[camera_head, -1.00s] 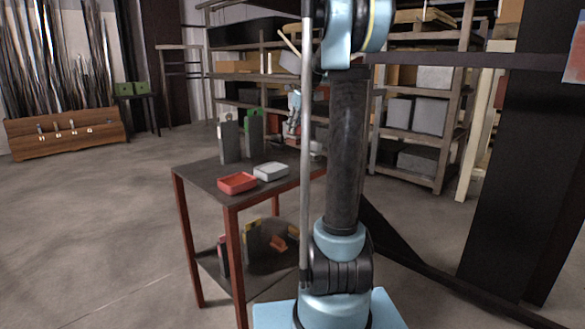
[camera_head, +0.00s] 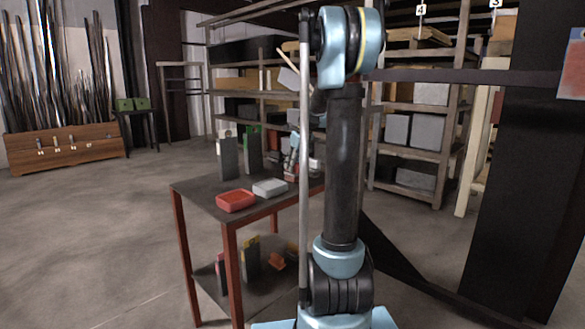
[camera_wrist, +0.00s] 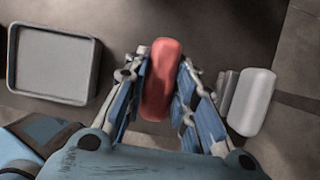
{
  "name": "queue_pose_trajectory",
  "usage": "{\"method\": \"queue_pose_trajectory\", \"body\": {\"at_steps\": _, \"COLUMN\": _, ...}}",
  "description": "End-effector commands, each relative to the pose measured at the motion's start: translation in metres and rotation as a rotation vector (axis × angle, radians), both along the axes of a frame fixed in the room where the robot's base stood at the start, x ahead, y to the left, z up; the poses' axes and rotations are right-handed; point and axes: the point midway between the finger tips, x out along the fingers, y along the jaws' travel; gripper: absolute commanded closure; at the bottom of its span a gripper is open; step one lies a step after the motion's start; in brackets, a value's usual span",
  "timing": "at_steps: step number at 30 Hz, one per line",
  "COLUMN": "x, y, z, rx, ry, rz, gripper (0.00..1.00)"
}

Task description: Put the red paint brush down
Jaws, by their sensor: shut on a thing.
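The red paint brush (camera_wrist: 160,80) shows in the wrist view as a rounded red block between the two fingers. My gripper (camera_wrist: 158,88) is shut on it, one finger on each side. The rest of the brush is hidden. In the head view my gripper (camera_head: 291,168) is low over the far right part of the dark tabletop (camera_head: 205,186), partly hidden behind my arm. I cannot tell whether the brush touches the table.
A white rounded piece with a grey part (camera_wrist: 250,102) lies close right of my gripper. A grey tray (camera_wrist: 52,65) is to the left. A red tray (camera_head: 236,201) is at the table's front. Upright grey and green-topped holders (camera_head: 228,157) stand behind the trays.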

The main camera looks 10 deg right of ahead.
Motion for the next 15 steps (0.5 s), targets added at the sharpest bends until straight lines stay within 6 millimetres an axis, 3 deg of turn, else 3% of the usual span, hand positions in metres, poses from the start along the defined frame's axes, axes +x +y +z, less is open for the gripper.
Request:
{"method": "queue_pose_trajectory", "body": {"at_steps": 12, "x": -0.0002, "y": -0.0009, "z": -0.0083, "rx": 0.000, "ry": 0.000, "rz": -0.001, "gripper": 0.98}}
{"method": "queue_pose_trajectory", "body": {"at_steps": 13, "x": -0.0002, "y": -0.0010, "z": -0.0086, "rx": 0.000, "ry": 0.000, "rz": -0.001, "gripper": 0.73}}
{"method": "queue_pose_trajectory", "body": {"at_steps": 15, "x": -0.0003, "y": -0.0012, "z": -0.0083, "rx": 0.000, "ry": 0.000, "rz": -0.001, "gripper": 0.57}}
